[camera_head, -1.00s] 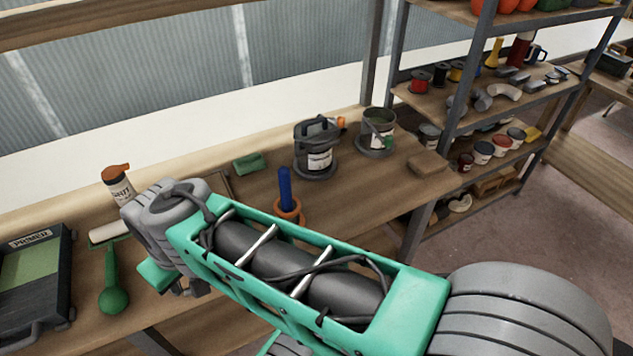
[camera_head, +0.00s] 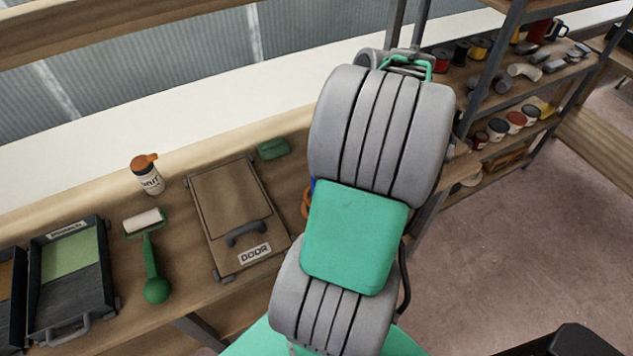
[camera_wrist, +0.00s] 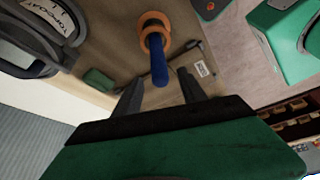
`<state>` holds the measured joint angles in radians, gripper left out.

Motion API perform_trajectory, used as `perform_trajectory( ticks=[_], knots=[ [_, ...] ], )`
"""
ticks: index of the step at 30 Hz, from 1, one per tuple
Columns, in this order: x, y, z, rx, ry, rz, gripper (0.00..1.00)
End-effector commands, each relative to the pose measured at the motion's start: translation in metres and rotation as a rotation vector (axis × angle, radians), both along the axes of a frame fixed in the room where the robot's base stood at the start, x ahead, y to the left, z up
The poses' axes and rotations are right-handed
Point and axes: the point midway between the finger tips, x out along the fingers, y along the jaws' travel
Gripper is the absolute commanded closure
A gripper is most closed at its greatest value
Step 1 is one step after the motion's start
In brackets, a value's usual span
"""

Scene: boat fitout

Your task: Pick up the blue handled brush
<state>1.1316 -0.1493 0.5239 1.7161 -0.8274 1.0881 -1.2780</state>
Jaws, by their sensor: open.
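The blue handled brush (camera_wrist: 158,66) shows in the wrist view, its blue handle pointing toward my gripper. Its far end is at an orange ring-shaped holder (camera_wrist: 146,40); the bristles cannot be seen. My gripper (camera_wrist: 160,76) is open, with the two dark fingers on either side of the handle's near end. I cannot tell how far the handle reaches between them. In the head view my arm hides the gripper and nearly all of the brush; only a sliver of the orange holder (camera_head: 306,204) and a trace of blue show beside the arm.
A panel marked DOOR (camera_head: 222,205) lies on the bench, left of my arm. A green block (camera_head: 273,149), an orange-capped bottle (camera_head: 148,177), a paint roller (camera_head: 151,262) and a tray (camera_head: 70,285) lie around it. A topcoat can (camera_wrist: 45,22) stands near the gripper. Shelves stand at right.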

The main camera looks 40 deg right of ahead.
Motion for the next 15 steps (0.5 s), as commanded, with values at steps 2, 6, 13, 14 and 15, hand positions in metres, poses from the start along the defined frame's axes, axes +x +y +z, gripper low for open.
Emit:
perform_trajectory(
  ticks=[2, 6, 13, 14, 15],
  knots=[
    [0.000, 0.000, -0.007, 0.004, -0.005, 0.012, 0.51],
    [0.005, 0.007, -0.025, 0.003, -0.005, 0.013, 0.51],
    [0.016, 0.021, -0.059, 0.003, -0.005, 0.012, 0.51],
    [0.017, 0.022, -0.063, 0.002, -0.004, 0.012, 0.51],
    [0.018, 0.023, -0.067, 0.001, -0.005, 0.011, 0.51]
  ],
)
